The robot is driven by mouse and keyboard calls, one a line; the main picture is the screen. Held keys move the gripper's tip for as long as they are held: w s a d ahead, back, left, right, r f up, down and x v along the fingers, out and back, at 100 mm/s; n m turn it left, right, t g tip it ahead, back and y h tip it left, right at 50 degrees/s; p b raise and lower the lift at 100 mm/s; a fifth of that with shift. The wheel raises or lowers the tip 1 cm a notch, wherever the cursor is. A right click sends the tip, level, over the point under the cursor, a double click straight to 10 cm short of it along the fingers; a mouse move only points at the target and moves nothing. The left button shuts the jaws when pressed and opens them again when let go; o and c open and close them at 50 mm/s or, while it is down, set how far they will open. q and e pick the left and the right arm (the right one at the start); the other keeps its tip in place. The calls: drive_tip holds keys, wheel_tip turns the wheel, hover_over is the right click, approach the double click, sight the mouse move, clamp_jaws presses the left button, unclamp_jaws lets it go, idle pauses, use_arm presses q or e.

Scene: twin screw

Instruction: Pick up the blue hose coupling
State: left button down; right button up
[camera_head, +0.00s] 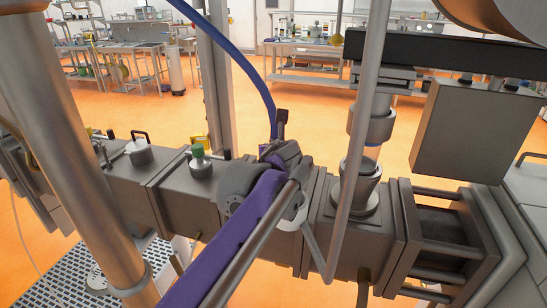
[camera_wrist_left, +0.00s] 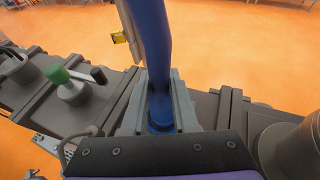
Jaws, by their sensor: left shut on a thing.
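The blue hose (camera_head: 250,70) curves down from the top in the camera_head view and ends behind my left gripper (camera_head: 280,155). The coupling at its lower end is mostly hidden there by the gripper. In the left wrist view the blue hose coupling (camera_wrist_left: 160,112) shows upright between the grey fingers of my left gripper (camera_wrist_left: 160,105), which is shut on it. The gripper is over the grey twin-screw barrel (camera_head: 185,205); I cannot tell whether the coupling touches the barrel. My right gripper is not in view.
A green-capped fitting (camera_head: 199,160) and a lidded grey pot (camera_head: 139,151) stand on the barrel left of the gripper. Vertical metal poles flank the barrel.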

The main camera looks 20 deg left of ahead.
use_arm(q)
drive_tip(key=shift+r, duration=0.15)
wheel_tip(320, 180, up, 10)
drive_tip(key=shift+f+p, duration=0.1)
drive_tip(key=shift+p, duration=0.2)
drive_tip(key=shift+r+p, duration=1.1)
drive_tip(key=shift+r, duration=1.85)
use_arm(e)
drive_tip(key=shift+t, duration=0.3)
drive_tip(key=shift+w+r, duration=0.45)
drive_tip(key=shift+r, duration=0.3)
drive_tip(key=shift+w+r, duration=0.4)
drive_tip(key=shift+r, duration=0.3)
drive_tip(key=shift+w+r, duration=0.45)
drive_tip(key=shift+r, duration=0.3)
use_arm(q)
drive_tip(key=shift+f, duration=0.1)
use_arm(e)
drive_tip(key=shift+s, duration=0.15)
